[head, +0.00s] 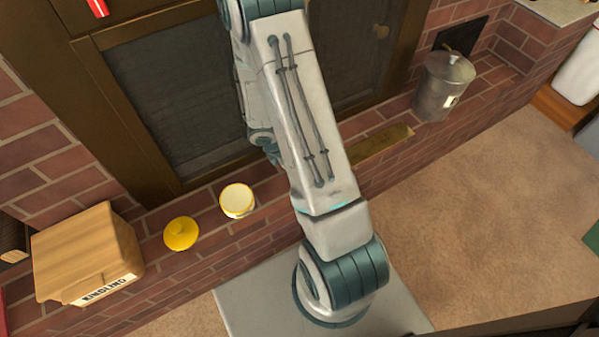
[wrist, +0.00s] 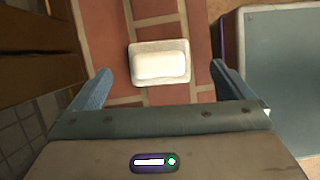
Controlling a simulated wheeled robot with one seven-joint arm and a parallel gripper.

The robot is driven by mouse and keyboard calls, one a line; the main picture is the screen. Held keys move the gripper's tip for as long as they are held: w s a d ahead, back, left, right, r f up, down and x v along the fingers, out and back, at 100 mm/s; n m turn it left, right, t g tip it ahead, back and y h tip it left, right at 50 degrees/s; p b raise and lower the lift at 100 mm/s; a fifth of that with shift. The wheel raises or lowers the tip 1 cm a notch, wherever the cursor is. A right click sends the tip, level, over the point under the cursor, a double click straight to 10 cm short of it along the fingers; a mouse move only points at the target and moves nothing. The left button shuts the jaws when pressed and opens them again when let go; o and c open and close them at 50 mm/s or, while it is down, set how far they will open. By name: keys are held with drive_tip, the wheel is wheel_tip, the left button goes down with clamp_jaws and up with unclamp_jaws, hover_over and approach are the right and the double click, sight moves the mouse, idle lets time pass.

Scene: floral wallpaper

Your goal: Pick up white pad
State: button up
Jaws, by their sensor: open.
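The white pad (wrist: 160,64) is a small, rounded rectangular block lying on the red brick ledge in the wrist view. It sits ahead of my gripper (wrist: 168,88), roughly centred between the two fingers. The fingers are apart and nothing is held between them. In the head view I cannot make out the pad or the gripper; my arm covers the middle of that view.
The brick ledge (head: 215,243) runs along a dark screened door. On it stand a kindling box (head: 85,255), a yellow lid (head: 181,234), a white-and-yellow jar (head: 237,201) and a metal canister (head: 443,85). Carpet (head: 480,200) is open at right.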

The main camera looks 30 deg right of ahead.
drive_tip(key=b+x, duration=0.2)
drive_tip(key=x, duration=0.3)
drive_tip(key=shift+w+d+b, duration=0.1)
drive_tip(key=shift+d+b, duration=0.1)
drive_tip(key=shift+b, duration=0.1)
drive_tip(key=shift+c, duration=0.3)
drive_tip(key=c, duration=1)
drive_tip(key=shift+r, duration=0.15)
